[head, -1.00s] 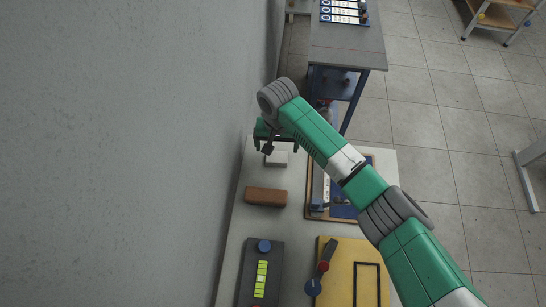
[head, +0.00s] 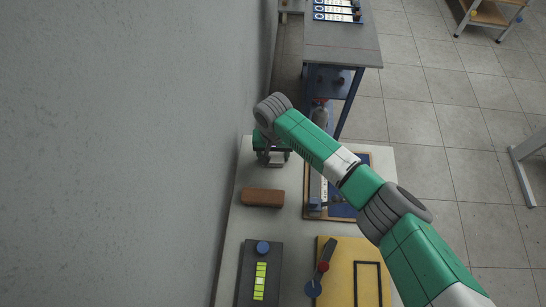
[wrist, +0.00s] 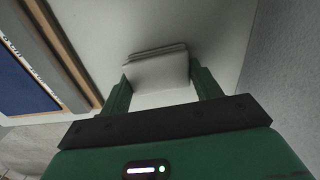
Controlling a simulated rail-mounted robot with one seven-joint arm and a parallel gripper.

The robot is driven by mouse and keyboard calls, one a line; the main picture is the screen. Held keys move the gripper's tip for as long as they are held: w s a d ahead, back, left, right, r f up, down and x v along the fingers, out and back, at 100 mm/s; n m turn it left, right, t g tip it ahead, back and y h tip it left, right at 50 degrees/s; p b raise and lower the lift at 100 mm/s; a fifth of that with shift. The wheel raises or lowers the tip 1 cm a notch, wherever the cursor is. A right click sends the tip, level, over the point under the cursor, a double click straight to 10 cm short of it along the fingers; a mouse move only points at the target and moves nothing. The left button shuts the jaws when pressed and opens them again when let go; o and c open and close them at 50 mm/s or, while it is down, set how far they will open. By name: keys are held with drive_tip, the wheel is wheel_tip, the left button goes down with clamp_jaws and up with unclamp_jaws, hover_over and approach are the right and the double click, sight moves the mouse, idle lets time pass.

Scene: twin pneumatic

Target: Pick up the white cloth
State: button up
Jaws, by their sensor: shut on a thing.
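The white cloth (wrist: 157,72) is a small folded pad. In the wrist view it lies between the two green fingers of my gripper (wrist: 160,86), which are shut on its sides. In the head view my gripper (head: 271,158) is at the far end of the light worktable, and the cloth is mostly hidden by it. I cannot tell whether the cloth is clear of the table surface.
A brown block (head: 262,197) lies just nearer than my gripper. A wood-framed blue board (head: 345,208) is to the right. Nearer are a dark panel (head: 245,285) and a yellow panel (head: 338,270) with a lever. A grey wall (head: 120,150) runs close on the left.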

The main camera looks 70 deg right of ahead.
sight(273, 155)
wheel_tip(273, 155, up, 10)
drive_tip(key=p, duration=0.2)
